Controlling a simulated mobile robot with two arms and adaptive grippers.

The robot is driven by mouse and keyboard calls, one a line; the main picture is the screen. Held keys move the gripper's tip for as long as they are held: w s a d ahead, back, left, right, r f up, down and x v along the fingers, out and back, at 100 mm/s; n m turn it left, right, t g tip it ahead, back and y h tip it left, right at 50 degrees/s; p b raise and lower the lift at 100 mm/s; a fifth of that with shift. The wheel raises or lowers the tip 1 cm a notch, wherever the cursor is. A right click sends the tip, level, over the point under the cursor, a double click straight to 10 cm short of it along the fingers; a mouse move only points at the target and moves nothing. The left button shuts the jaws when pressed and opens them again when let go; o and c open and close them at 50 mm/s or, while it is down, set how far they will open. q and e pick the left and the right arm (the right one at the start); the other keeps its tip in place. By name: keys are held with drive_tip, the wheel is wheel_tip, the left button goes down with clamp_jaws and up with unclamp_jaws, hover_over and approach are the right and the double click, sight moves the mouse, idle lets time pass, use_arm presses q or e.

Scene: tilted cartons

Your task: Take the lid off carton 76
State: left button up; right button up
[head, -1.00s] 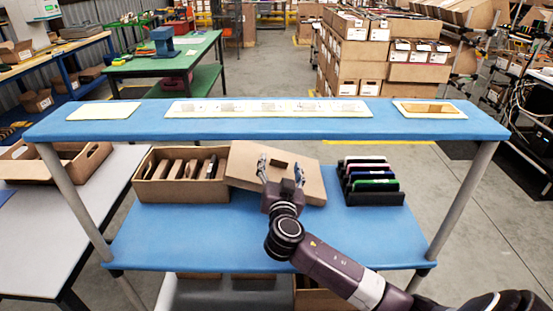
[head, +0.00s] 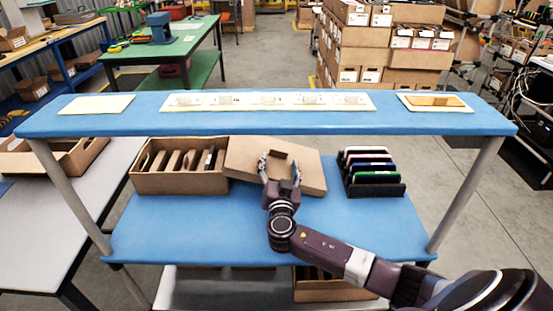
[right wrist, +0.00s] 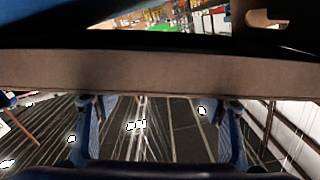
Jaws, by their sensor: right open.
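An open brown carton (head: 180,180) stands on the blue tabletop at the left in the head view, with several flat items inside. No number is readable on it. A flat brown lid (head: 307,172) with a small dark block (head: 280,153) on its face lies tilted beside it, its left part against or over the carton's right end. My right gripper (head: 280,162) is open just in front of the lid, fingers pointing at it on either side of the block; contact cannot be told. In the right wrist view, a brown band, probably the lid (right wrist: 160,75), crosses beyond the open fingers.
A black rack (head: 375,188) with several coloured slats stands right of the lid. A blue upper shelf (head: 140,122) spans above, on grey posts (head: 457,195). The front of the blue tabletop (head: 180,235) is clear. Another carton (head: 335,288) is below.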

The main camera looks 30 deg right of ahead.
sight(279, 154)
drive_tip(key=x, duration=0.5)
drive_tip(key=shift+p, duration=0.35)
drive_tip(key=c, duration=1.3)
